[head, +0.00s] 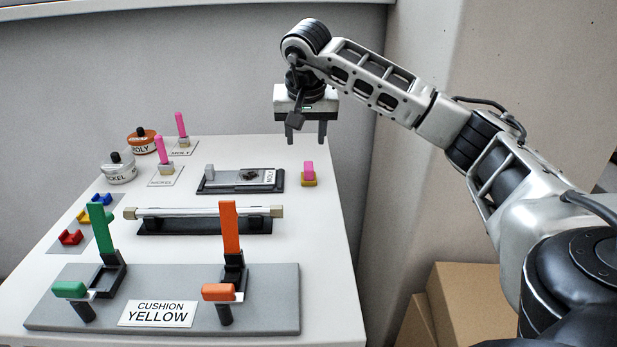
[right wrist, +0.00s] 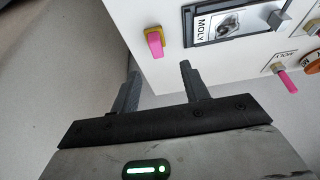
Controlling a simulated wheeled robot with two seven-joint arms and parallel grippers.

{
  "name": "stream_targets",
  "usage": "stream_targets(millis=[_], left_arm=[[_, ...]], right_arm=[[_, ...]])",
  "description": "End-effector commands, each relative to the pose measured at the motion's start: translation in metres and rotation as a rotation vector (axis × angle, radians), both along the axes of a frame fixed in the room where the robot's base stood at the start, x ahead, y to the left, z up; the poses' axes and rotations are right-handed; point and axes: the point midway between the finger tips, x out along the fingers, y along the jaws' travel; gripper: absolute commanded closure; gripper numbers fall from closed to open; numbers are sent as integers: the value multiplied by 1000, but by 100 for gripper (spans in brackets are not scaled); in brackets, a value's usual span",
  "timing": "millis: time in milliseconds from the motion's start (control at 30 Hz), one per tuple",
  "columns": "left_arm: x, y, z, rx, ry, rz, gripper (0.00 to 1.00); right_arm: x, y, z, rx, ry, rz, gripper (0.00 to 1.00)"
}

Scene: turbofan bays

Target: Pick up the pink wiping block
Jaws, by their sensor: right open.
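The pink wiping block (head: 308,170) stands upright on a small yellow base at the right side of the white table. It also shows in the right wrist view (right wrist: 154,42), beyond the fingertips and near the table edge. My right gripper (head: 306,138) is open and empty, with its fingers pointing down. It hangs above the table's far right part, apart from the block. In the right wrist view its two fingers (right wrist: 159,70) are spread with nothing between them. My left gripper is not in view.
A black fixture labelled MOLY (head: 218,187) sits left of the block. A silver bar on a black stand (head: 203,228) lies nearer. Green and orange levers rise from a grey plate (head: 270,290) in front. Jars and pink-handled brushes stand at the back left. Cardboard boxes (head: 470,300) stand right of the table.

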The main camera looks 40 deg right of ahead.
Motion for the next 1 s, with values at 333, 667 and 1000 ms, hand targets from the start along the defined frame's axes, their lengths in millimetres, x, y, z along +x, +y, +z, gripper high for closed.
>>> stream_targets(millis=[333,667,1000], left_arm=[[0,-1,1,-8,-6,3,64],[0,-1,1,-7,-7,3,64],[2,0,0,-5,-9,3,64]], right_arm=[[14,-13,-45,1,1,-1,55],[21,-28,-82,2,2,0,55],[25,-32,-93,1,-1,0,55]])
